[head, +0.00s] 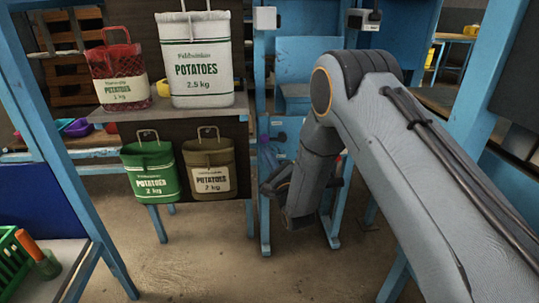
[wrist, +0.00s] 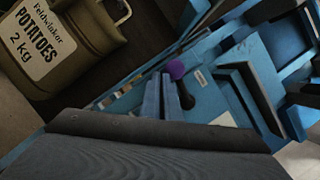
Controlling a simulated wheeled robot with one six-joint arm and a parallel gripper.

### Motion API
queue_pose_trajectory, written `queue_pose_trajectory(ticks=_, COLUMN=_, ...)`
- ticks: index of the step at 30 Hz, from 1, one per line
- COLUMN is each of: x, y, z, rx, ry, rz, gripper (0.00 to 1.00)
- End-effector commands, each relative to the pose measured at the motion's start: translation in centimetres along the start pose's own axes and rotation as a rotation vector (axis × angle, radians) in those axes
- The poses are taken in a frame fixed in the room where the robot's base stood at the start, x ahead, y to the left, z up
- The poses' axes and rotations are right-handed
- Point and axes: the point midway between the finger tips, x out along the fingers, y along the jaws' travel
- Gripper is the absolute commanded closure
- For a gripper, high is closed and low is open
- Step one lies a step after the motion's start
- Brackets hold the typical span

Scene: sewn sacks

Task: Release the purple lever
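The purple lever shows in the wrist view as a round purple knob (wrist: 177,70) on a dark stem, against a blue panel. In the head view a small purple spot (head: 279,137) on the blue frame appears to be the same knob. My gripper (head: 270,182) hangs below and in front of it, partly hidden by my wrist. In the wrist view, two narrow bluish prongs stand close together just left of the knob, above my dark gripper body. I cannot tell for sure whether they are my fingers. I see no grip on the lever.
A green potato sack (head: 150,175) and a brown one (head: 210,170) hang left of my gripper. A white sack (head: 195,60) and a red mesh sack (head: 118,72) are above. Blue posts (head: 60,150) stand around. Open floor (head: 210,260) lies below.

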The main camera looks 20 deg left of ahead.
Motion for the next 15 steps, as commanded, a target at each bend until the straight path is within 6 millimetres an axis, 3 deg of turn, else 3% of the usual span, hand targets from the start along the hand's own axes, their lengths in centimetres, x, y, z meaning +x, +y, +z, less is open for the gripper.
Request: queue_pose_trajectory(ticks=15, x=0.07, y=-0.85, z=-0.24, rx=-0.002, ry=0.004, rz=-0.010, gripper=1.00)
